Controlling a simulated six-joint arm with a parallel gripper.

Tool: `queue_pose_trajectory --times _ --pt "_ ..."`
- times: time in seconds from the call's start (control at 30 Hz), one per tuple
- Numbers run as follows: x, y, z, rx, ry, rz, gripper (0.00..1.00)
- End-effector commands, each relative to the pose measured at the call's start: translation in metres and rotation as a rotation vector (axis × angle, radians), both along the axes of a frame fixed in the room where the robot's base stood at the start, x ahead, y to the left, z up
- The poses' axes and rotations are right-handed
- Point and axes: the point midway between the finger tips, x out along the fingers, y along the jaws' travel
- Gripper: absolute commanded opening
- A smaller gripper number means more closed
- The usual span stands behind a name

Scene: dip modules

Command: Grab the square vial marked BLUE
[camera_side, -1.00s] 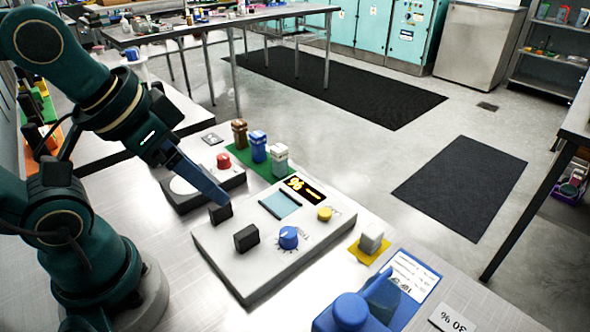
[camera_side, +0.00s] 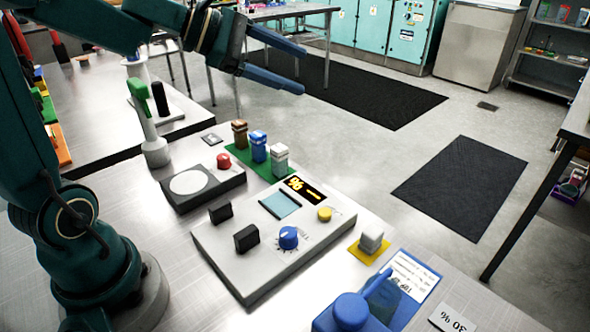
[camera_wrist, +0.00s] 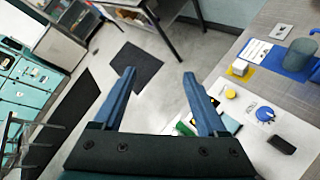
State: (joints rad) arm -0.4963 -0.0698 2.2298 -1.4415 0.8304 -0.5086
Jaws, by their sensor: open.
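Three square vials stand in a row on a green mat (camera_side: 243,161) on the bench. The vial with blue (camera_side: 258,148) is in the middle, with a brown vial (camera_side: 240,133) to its left and a whitish vial (camera_side: 280,159) to its right. The lettering on them is too small to read. My gripper (camera_side: 304,70) is open and empty, high above the bench and up and to the right of the vials in the side view. In the wrist view its two fingers (camera_wrist: 158,75) stand wide apart with nothing between them.
A grey control box (camera_side: 260,260) with a blue knob, black switches and a display lies in front of the vials. A plate device (camera_side: 205,188) with a red button is beside them. A white block on a yellow pad (camera_side: 370,246) and a blue device (camera_side: 350,310) are to the right.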

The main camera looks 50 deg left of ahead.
Motion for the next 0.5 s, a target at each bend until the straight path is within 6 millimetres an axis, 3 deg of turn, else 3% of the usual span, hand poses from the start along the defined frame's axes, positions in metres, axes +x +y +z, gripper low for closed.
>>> queue_pose_trajectory --times 0.03,0.13,0.37,0.5 --pt "0.009 0.024 -0.006 -0.099 0.022 0.115 0.75" --pt "0.02 0.069 -0.015 -0.28 0.046 0.325 0.75" --pt "0.018 0.162 -0.048 -0.63 0.078 0.745 0.75" --pt "0.019 0.159 -0.086 -0.636 0.086 0.743 0.75"
